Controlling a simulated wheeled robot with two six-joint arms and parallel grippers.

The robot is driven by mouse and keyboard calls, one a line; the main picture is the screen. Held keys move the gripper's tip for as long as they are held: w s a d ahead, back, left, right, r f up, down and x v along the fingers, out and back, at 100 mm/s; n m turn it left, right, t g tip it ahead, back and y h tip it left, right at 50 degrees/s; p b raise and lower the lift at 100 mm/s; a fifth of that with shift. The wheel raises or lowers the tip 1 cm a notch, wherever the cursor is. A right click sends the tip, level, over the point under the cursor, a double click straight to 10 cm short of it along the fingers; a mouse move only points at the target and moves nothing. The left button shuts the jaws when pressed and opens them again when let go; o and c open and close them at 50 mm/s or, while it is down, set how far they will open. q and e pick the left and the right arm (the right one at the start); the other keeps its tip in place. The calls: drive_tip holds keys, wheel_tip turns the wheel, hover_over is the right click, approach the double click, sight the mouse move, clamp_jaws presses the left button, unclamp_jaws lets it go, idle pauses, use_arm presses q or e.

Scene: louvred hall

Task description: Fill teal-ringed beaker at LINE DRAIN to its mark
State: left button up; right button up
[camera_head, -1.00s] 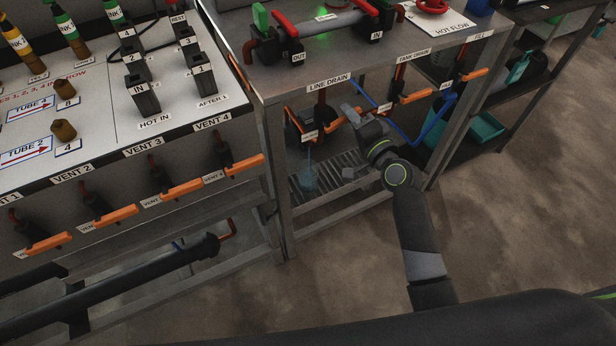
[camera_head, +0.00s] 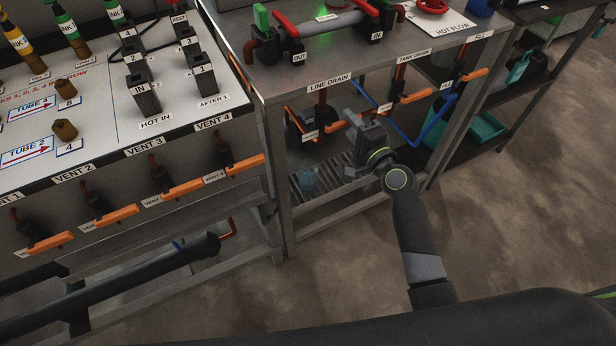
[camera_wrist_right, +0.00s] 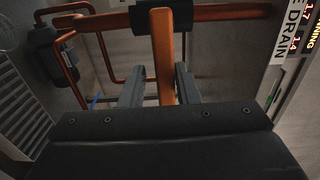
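A small bluish beaker (camera_head: 307,180) stands on the slatted grate under the LINE DRAIN sign (camera_head: 329,82); its ring, mark and level are too small to read. The drain's orange lever (camera_head: 337,125) reaches right from the dark valve (camera_head: 298,122) above the beaker. My right gripper (camera_head: 352,119) is at the lever's outer end. In the right wrist view the orange lever (camera_wrist_right: 163,55) stands between the two fingers (camera_wrist_right: 160,88), which look apart; contact is unclear. No stream shows above the beaker. My left gripper is not in view.
The bench leg (camera_head: 277,185) stands left of the beaker. More orange levers sit left under the vent signs (camera_head: 143,147) and right by TANK DRAIN (camera_head: 417,96). A blue pipe (camera_head: 425,130) runs behind my right wrist.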

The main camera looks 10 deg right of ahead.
drive_tip(key=shift+o, duration=1.1)
drive_tip(key=shift+r, duration=0.25)
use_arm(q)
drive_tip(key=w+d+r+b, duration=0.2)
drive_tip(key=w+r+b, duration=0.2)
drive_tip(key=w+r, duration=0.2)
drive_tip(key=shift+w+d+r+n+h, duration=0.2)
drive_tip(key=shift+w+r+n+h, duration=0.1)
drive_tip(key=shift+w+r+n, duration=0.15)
use_arm(e)
drive_tip(key=v, duration=2.4)
drive_tip(key=shift+d, duration=0.15)
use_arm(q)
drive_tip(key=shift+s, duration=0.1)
use_arm(e)
drive_tip(key=shift+s, duration=0.1)
